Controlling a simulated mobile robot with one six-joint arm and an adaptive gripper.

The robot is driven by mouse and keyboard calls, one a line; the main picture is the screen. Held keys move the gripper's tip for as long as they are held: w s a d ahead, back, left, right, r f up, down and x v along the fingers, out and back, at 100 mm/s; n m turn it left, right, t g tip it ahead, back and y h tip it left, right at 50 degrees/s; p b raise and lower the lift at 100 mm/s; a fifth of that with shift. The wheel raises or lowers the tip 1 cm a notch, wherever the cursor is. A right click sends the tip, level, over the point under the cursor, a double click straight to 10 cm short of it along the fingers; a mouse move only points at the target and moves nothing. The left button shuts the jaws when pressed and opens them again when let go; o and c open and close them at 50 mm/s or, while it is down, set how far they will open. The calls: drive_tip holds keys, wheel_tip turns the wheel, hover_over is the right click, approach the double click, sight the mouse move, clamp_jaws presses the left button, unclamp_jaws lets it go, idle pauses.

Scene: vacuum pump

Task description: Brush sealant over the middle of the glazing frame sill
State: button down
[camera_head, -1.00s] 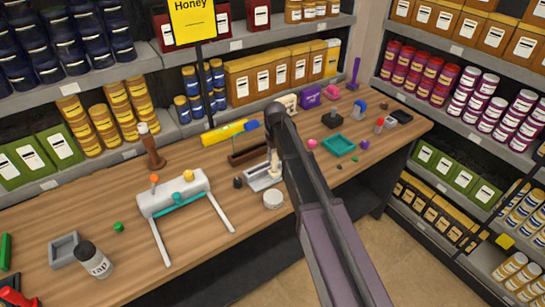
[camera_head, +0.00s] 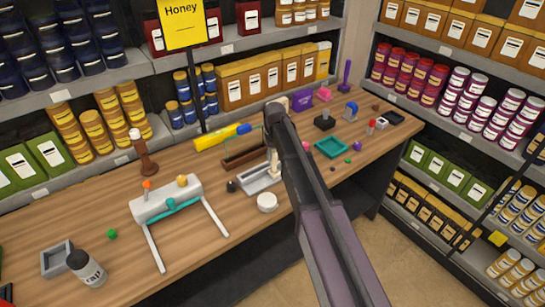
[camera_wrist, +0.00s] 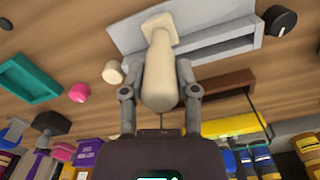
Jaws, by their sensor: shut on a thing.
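My gripper (camera_wrist: 159,88) is shut on a cream-coloured brush (camera_wrist: 160,70), with one finger on each side of its rounded body. The brush's flared end lies over the edge of a light grey, ledge-shaped piece (camera_wrist: 222,28), which looks like the glazing frame sill. Whether the end touches it I cannot tell. In the head view the sill (camera_head: 258,183) lies on the wooden bench, and part of the brush (camera_head: 273,162) shows beside my arm. My arm hides the gripper and the sill's right end there.
A brown trough (camera_head: 243,157) lies behind the sill. A dark round knob (camera_head: 231,187) and a white round pot (camera_head: 267,202) are close by. A white frame with two legs (camera_head: 167,201) stands to the left. A teal tray (camera_head: 331,148) and several small items are to the right.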

drive_tip(key=shift+w+d, duration=0.65)
drive_tip(key=shift+d, duration=0.25)
drive_tip(key=shift+w+d+f, duration=0.1)
drive_tip(key=shift+w+d, duration=0.35)
drive_tip(key=shift+d, duration=0.2)
drive_tip(key=shift+w+d, duration=0.4)
drive_tip(key=shift+d, duration=0.25)
wheel_tip(320, 180, up, 6)
drive_tip(key=p, duration=0.5)
drive_tip(key=shift+p, duration=0.4)
drive_tip(key=shift+r+p, duration=1.55)
drive_tip(key=shift+s, duration=0.1)
